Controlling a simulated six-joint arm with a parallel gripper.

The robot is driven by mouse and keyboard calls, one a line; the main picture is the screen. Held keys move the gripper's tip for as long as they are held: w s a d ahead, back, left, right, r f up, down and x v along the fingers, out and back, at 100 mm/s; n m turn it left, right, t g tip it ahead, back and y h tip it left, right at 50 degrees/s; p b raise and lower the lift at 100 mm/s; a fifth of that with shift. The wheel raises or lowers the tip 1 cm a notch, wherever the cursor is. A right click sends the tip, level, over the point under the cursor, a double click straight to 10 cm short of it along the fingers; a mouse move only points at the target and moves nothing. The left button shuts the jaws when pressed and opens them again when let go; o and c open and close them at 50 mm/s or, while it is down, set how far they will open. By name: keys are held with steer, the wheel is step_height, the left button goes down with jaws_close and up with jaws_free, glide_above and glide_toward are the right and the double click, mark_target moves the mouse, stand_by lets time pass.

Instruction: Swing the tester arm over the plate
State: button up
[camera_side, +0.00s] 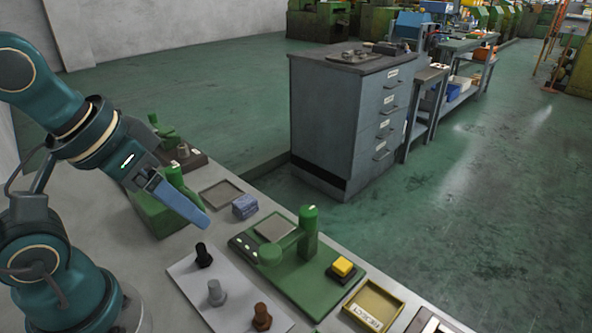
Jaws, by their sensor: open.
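The tester is a green base (335,287) with an upright green post (308,232). A yellow button (343,266) on a dark block sits at the base's right end. My gripper (200,218) is open and empty, pointing down and right, to the left of the tester and apart from it. Its fingers overlap in this view.
A blue block (245,207) stands between my gripper and the tester, near a shallow tray (222,182). A pale board (190,278) holds black, grey and brown pegs in front. A yellow REJECT tray (398,313) lies right. Another green machine (155,215) stands behind my gripper.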

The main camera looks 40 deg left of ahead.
steer(key=w+r+n+g, duration=0.1)
steer(key=w+r+n, duration=0.3)
steer(key=w+r, duration=0.15)
steer(key=n+g, duration=0.3)
steer(key=g, duration=0.1)
glide_above(307, 210)
step_height(307, 210, down, 6)
steer(key=shift+w+f, duration=0.1)
steer(key=shift+f, duration=0.05)
steer(key=shift+d+f, duration=0.15)
steer(key=shift+f, duration=2.65)
jaws_close()
